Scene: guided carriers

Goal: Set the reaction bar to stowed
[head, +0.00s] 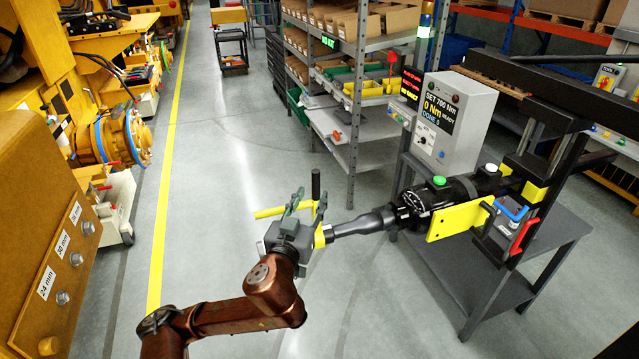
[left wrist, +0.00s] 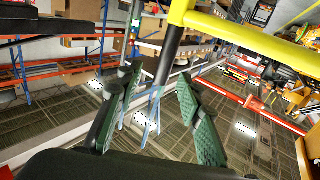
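A yellow bar (head: 270,212) with an upright black grip (head: 316,184) is at the nose end of the black power tool (head: 425,203); I take it to be the reaction bar. My left gripper (head: 306,203) is right beside it and partly covers it. In the left wrist view the yellow bar (left wrist: 255,45) crosses the top right, and the black grip (left wrist: 169,55) hangs from it towards the gap between my fingers. The left gripper (left wrist: 155,108) is open, its green pads apart on either side of that gap. I cannot tell whether they touch the grip. My right gripper is out of view.
The tool sits on a grey stand (head: 500,270) with a yellow plate (head: 460,221), red and blue handles, and a control box (head: 455,120) reading 0 Nm. A shelf rack (head: 352,110) stands behind. A yellow machine (head: 40,230) is at left. Floor between is clear.

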